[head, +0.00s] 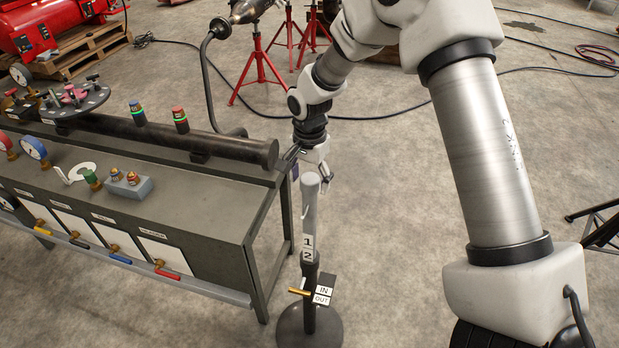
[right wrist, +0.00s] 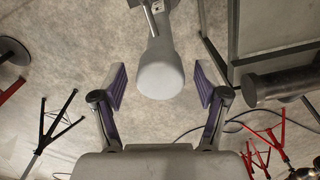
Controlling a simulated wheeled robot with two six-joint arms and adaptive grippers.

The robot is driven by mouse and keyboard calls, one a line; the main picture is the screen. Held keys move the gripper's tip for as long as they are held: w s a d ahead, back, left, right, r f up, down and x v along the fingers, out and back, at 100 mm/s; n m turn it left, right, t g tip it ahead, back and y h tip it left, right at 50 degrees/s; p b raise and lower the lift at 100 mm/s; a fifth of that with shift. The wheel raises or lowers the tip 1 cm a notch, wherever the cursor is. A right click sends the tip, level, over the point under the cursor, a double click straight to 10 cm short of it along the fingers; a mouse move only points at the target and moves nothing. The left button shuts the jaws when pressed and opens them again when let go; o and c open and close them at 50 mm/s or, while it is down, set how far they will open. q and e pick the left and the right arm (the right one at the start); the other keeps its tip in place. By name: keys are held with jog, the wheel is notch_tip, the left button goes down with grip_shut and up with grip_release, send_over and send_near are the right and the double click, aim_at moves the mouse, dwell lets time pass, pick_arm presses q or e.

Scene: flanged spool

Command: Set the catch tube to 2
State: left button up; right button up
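The catch tube (head: 310,212) is a light grey tube with a rounded top, standing upright in a dark post on a round base (head: 310,328). Labels 1 and 2 show on the light tube, with 2 just above the dark sleeve. A yellow-tipped lever (head: 299,292) sticks out left of the IN/OUT plate (head: 322,290), beside the IN half. My right gripper (head: 312,168) is at the tube's top. In the right wrist view its purple-padded fingers are open, one on each side of the tube top (right wrist: 160,82), with gaps on both sides. My left gripper is not in view.
A grey workbench (head: 200,200) with a dark pipe (head: 180,138), gauges and coloured valve handles stands close left of the post. Red stands (head: 262,75) and cables lie behind.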

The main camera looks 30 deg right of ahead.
notch_tip(320, 180, up, 12)
dwell(0.5)
dwell(0.4)
